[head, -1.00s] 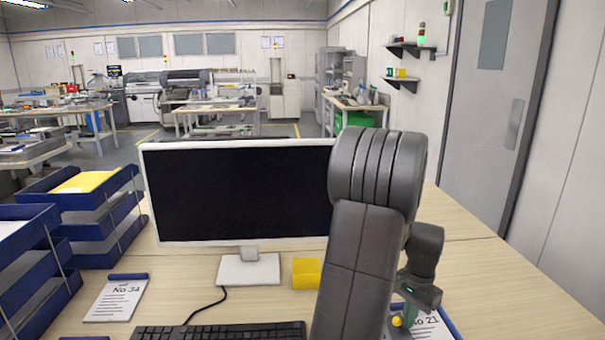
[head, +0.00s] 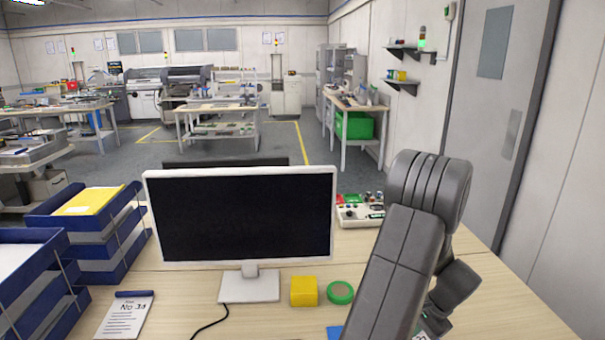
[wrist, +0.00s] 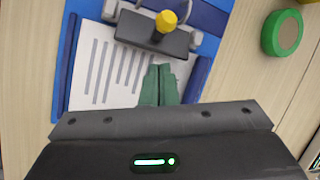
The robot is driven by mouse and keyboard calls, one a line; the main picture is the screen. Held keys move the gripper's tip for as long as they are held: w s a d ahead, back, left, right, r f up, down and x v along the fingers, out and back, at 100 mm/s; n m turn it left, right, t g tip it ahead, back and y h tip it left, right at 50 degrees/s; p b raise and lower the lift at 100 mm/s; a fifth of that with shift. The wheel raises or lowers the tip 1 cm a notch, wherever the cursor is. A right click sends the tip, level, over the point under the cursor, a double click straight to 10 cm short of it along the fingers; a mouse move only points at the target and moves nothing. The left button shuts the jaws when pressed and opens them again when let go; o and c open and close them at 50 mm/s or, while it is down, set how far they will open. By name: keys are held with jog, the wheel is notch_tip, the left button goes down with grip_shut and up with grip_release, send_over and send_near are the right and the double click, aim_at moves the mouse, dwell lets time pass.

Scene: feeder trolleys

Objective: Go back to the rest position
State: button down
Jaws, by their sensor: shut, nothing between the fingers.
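My gripper shows in the wrist view with its two green fingers (wrist: 159,72) pressed together and nothing held. The fingers are over a blue clipboard (wrist: 215,18) with a printed white sheet (wrist: 105,68). A grey clip-like part with a yellow knob (wrist: 166,20) lies at the clipboard's top, just beyond the fingertips; I cannot tell whether they touch anything. In the head view my arm stands at the right and hides most of the gripper and the clipboard.
A monitor (head: 240,215) stands mid-desk, with a yellow block (head: 304,291) and a green round roll (head: 340,292) at its right. A control box (head: 360,212) is behind. Blue trays (head: 90,250) and a No 31 notepad (head: 125,315) are left. The desk's right side looks clear.

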jog(key=b+v, duration=0.1)
jog(key=v, duration=0.6)
jog(key=x, duration=0.7)
jog(key=shift+a+f, duration=0.1)
jog(key=shift+f, duration=0.15)
jog(key=shift+a+f+b, duration=0.1)
jog(key=shift+f+b, duration=0.05)
jog(key=shift+b, duration=0.65)
jog(key=shift+s+a+g+h+b, duration=0.1)
jog(key=shift+a+g+h+b, duration=0.35)
jog(key=shift+b, duration=0.4)
jog(key=b, duration=0.1)
jog(key=a+h+b, duration=0.1)
jog(key=b, duration=0.1)
jog(key=shift+s+f+n+g, duration=0.15)
jog(key=shift+f+n+g, duration=0.1)
jog(key=shift+n+g, duration=0.15)
jog(key=shift+s+a+h+b, duration=0.1)
jog(key=shift+a+h+b, duration=0.3)
jog(key=shift+b, duration=0.4)
